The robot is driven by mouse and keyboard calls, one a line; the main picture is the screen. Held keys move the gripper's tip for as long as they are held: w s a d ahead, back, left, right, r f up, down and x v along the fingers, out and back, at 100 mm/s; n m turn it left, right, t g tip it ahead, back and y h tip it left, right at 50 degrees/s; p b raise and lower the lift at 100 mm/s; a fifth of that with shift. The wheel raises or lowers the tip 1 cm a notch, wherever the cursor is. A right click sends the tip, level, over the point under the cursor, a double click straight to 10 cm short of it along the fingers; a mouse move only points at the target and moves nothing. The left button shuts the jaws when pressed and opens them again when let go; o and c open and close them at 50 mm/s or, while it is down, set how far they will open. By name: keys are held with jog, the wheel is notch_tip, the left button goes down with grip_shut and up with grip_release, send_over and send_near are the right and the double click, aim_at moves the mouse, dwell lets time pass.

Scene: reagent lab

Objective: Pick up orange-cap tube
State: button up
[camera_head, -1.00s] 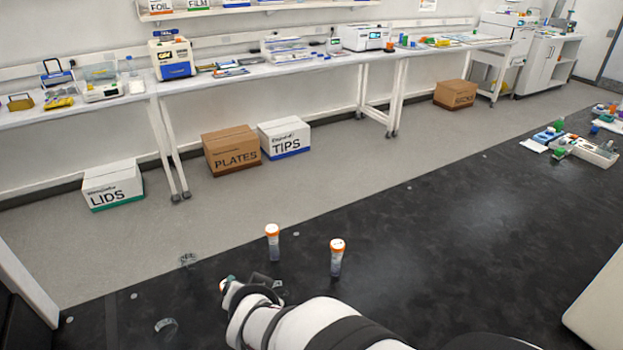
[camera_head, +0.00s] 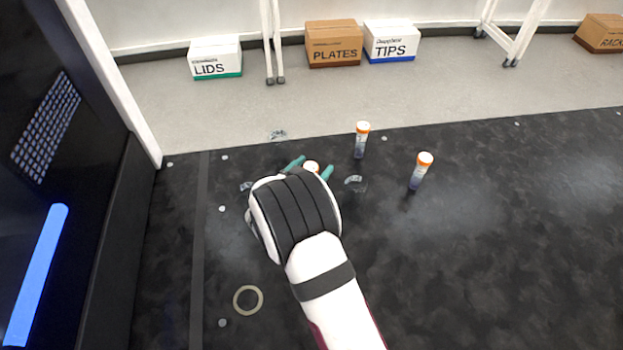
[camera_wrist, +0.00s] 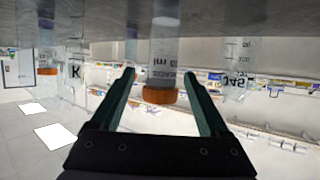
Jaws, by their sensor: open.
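My gripper (camera_head: 314,163) is open, its two teal fingers pointing away from the body camera. A clear tube with an orange cap (camera_head: 311,166) shows between the fingers, its body mostly hidden by my wrist. In the wrist view, which is upside down, this tube (camera_wrist: 163,50) stands between the open fingers of my gripper (camera_wrist: 159,72), with its cap (camera_wrist: 160,95) near the palm side. I cannot tell if either finger touches it. Two more orange-cap tubes stand upright to the right, one nearer (camera_head: 361,140) and one farther right (camera_head: 421,171).
Clear glass-like items stand around the gripper, one behind (camera_head: 278,135), one right (camera_head: 355,184) and one left (camera_head: 247,186). A pale ring (camera_head: 248,299) lies on the black bench (camera_head: 480,270). A dark screen device (camera_head: 60,150) borders the left. The bench's right side is free.

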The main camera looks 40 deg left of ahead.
jog(key=shift+x, duration=1.1)
grip_shut()
